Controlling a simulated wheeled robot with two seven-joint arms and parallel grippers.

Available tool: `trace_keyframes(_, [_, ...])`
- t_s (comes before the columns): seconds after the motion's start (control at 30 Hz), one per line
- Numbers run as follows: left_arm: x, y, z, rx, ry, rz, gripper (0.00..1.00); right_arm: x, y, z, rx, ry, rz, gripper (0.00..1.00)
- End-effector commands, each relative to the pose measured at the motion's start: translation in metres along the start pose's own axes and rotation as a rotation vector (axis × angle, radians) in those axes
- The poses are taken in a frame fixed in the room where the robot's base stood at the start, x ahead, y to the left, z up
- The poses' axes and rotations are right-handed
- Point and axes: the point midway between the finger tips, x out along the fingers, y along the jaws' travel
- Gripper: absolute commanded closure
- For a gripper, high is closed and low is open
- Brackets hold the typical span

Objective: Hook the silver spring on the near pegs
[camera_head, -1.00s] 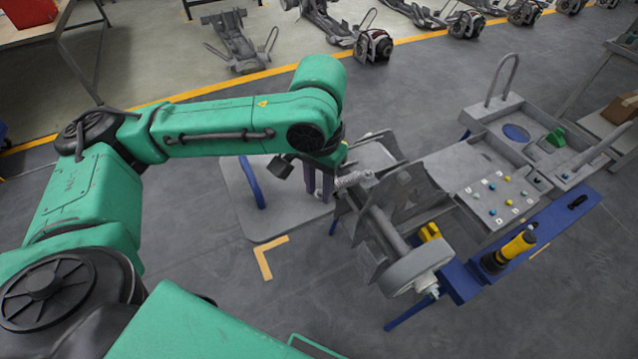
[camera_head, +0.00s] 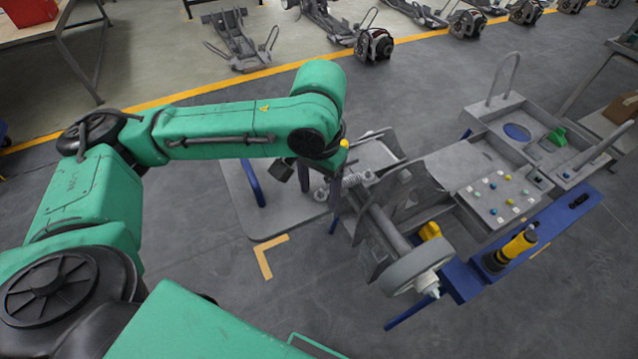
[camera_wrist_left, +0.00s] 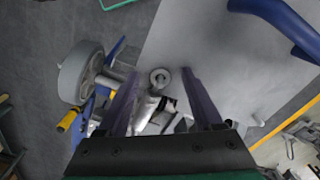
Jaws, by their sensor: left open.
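The silver spring (camera_head: 353,179) lies at the left end of the grey chassis (camera_head: 379,222), beside my left gripper. One ring end of it shows left of the near finger. In the left wrist view the ring end of the spring (camera_wrist_left: 160,77) sits between the two fingers, apart from both. My left gripper (camera_head: 320,183) is open around the spring's end; its purple fingers also show in the left wrist view (camera_wrist_left: 160,88). The near pegs cannot be made out clearly; whether the spring's ends sit on them is unclear. My right gripper is not in view.
A grey wheel (camera_head: 415,268) is at the chassis's near end. A grey plate (camera_head: 240,200) with a blue bar lies left. A tray with coloured buttons (camera_head: 497,196) and a yellow-black tool (camera_head: 510,248) are at right. More chassis stand behind the yellow line.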

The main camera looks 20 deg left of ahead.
Motion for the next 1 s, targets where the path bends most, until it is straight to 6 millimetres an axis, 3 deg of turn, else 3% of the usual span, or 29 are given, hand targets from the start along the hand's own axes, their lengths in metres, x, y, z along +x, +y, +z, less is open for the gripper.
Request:
trace_keyframes(0.17, [-0.014,0.0,-0.001,-0.001,0.004,0.0,0.32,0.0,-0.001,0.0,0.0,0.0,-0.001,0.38])
trace_keyframes(0.27, [-0.034,0.0,-0.001,0.0,0.006,0.001,0.32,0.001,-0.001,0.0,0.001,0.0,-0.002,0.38])
trace_keyframes(0.5, [-0.105,0.0,-0.001,0.001,0.007,0.0,0.32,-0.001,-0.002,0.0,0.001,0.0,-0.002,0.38])
trace_keyframes(0.63, [-0.135,-0.001,-0.001,-0.001,0.005,-0.002,0.32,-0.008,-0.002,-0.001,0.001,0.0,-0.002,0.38])
trace_keyframes(0.77, [-0.145,0.0,0.0,0.0,0.001,-0.001,0.32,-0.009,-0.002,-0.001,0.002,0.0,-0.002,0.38])
trace_keyframes(1.0, [-0.145,0.0,0.0,0.0,-0.001,0.0,0.32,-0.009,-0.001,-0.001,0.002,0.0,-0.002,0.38])
